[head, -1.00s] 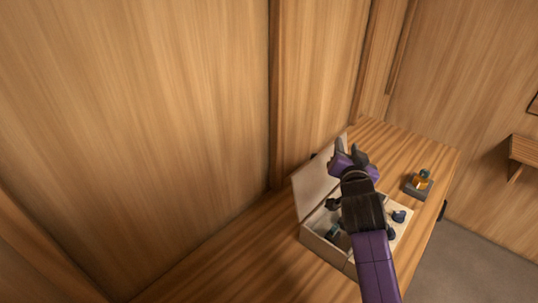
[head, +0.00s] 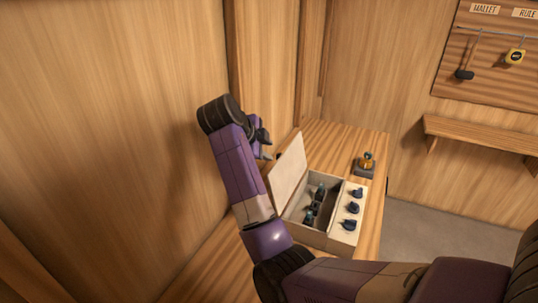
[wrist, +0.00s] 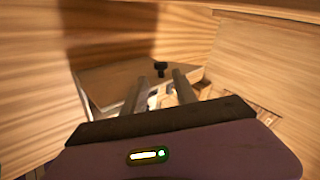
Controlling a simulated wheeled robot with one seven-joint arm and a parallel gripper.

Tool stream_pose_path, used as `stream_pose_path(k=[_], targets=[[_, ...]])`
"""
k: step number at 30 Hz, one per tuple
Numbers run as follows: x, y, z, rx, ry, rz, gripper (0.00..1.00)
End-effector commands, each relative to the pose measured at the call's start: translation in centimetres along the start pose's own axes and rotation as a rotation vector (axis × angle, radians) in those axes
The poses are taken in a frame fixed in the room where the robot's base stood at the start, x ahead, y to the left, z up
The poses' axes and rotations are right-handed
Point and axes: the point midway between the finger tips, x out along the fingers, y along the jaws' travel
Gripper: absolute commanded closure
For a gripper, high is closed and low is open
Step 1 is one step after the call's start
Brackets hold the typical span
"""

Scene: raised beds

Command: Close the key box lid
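The key box (head: 327,238) is a pale box on the wooden bench. Its lid (head: 289,170) stands raised, leaning back on the left side, so the inside shows. Several dark and teal items lie inside. My gripper (head: 265,145) is up behind the lid, on its outer side, apart from it as far as I can tell. In the wrist view the fingers (wrist: 161,78) are spread with nothing between them. The outer face of the lid (wrist: 112,82) shows past them, with a dark knob-like piece (wrist: 160,68) near its edge.
Three dark blue knobs (head: 353,208) sit on the pale strip at the box's right side. A small dark block with a yellowish top (head: 365,165) stands farther back on the bench (head: 340,138). Wooden walls are close on the left. A shelf (head: 480,140) is on the right wall.

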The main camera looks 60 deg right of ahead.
Motion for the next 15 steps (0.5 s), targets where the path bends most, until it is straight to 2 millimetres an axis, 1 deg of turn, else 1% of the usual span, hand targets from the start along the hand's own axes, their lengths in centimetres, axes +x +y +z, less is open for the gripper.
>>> stream_pose_path(k=[5, 12, 15], targets=[[1.6, -0.1, -0.1, 0.004, 0.001, 0.001, 0.66], [5.3, -0.1, -0.2, 0.004, 0.001, 0.000, 0.66], [6.5, -0.1, -0.1, 0.002, 0.000, -0.002, 0.66]])
